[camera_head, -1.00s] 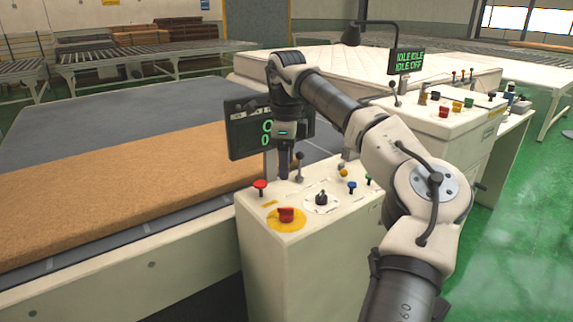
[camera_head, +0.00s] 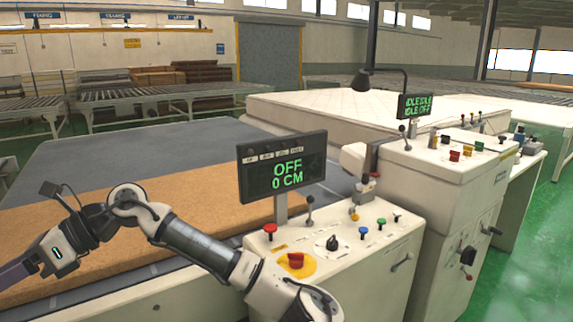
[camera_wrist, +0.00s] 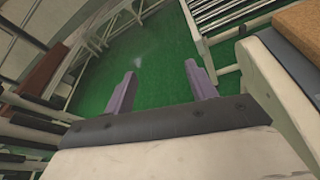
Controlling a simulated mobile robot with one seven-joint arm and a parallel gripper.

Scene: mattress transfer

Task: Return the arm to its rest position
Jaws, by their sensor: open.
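My arm reaches across the lower left of the head view, in front of the brown slab (camera_head: 150,205), with its gripper end toward the left edge. In the wrist view my gripper (camera_wrist: 160,88) shows two purple fingers spread apart with nothing between them. Green floor lies beyond the fingers. In the head view the fingertips are cut off at the left edge.
A control console (camera_head: 345,265) with a red knob, buttons and levers stands right of my arm. Its display (camera_head: 283,170) reads OFF, 0 CM. A second console (camera_head: 440,165) and a white mattress (camera_head: 330,110) are behind. Green floor (camera_head: 535,265) is clear at right.

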